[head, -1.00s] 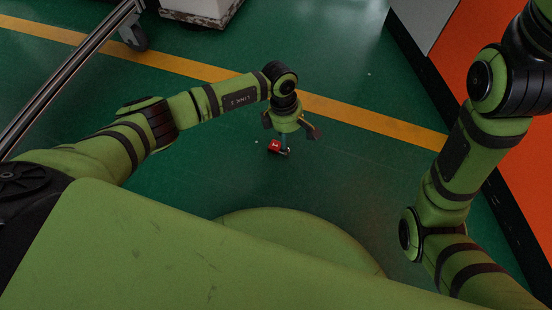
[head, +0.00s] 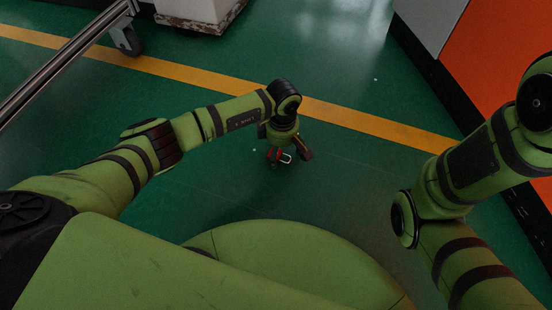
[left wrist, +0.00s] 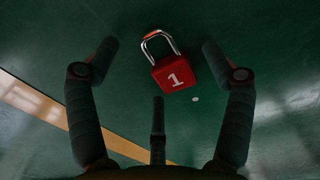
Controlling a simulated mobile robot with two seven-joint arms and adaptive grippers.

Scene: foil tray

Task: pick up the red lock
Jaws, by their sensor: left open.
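The red lock (left wrist: 175,73) lies on the green floor, with a white "1" on its face and a silver shackle pointing up and left in the left wrist view. In the head view the red lock (head: 275,153) is partly hidden under my left gripper (head: 284,150). In the left wrist view my left gripper (left wrist: 160,60) is open, its dark fingers spread with the lock between and slightly beyond their tips. No finger visibly grips it. My right arm shows at the right of the head view, but its gripper is out of frame.
A yellow floor line (head: 200,76) runs behind the gripper. A wheeled metal frame (head: 85,50) and a pale block (head: 200,12) stand at upper left. An orange and grey cabinet (head: 490,60) stands at right. The floor around the lock is largely clear.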

